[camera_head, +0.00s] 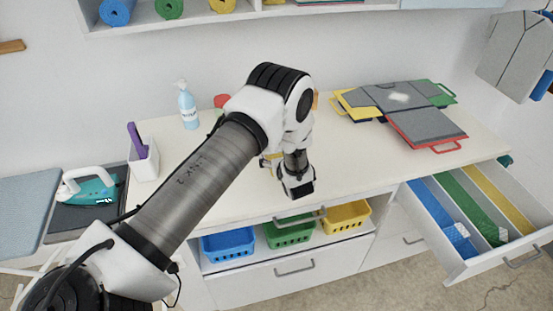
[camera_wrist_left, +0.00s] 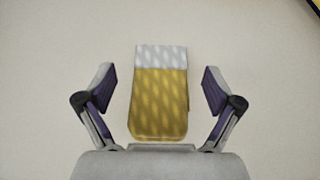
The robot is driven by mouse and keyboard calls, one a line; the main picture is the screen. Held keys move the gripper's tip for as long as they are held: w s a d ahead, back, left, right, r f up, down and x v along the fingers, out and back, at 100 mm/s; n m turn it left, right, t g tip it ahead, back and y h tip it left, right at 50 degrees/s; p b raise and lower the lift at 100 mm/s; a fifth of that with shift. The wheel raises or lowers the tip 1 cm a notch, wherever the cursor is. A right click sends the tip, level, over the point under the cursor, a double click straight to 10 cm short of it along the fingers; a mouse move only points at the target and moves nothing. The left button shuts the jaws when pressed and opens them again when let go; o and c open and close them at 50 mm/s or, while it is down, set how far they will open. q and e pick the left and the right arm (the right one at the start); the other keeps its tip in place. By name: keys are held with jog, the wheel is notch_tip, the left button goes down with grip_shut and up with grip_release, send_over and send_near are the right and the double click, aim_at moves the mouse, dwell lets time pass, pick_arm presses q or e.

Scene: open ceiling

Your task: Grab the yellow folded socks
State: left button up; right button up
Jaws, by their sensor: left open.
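The yellow folded socks (camera_wrist_left: 158,100) lie flat on the pale counter in the left wrist view, yellow with a light patterned band at the far end. My left gripper (camera_wrist_left: 158,92) is open, one finger on each side of the socks with a gap on both sides. In the head view my left arm reaches over the counter, and its wrist (camera_head: 297,178) points down and hides most of the socks. A small yellow bit shows beside the wrist (camera_head: 273,157). My right gripper is not in view.
Folded boards in yellow, grey and red (camera_head: 425,125) lie at the counter's right. A spray bottle (camera_head: 188,106) and a white holder (camera_head: 144,160) stand left. An open drawer (camera_head: 470,212) juts out at right. Blue, green and yellow baskets (camera_head: 290,232) sit below the counter.

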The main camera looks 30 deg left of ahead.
pick_arm(q)
jog(key=shift+d+r, duration=0.15)
jog(key=c, duration=0.5)
jog(key=shift+s, duration=0.1)
jog(key=c, duration=0.7)
jog(key=shift+c, duration=0.2)
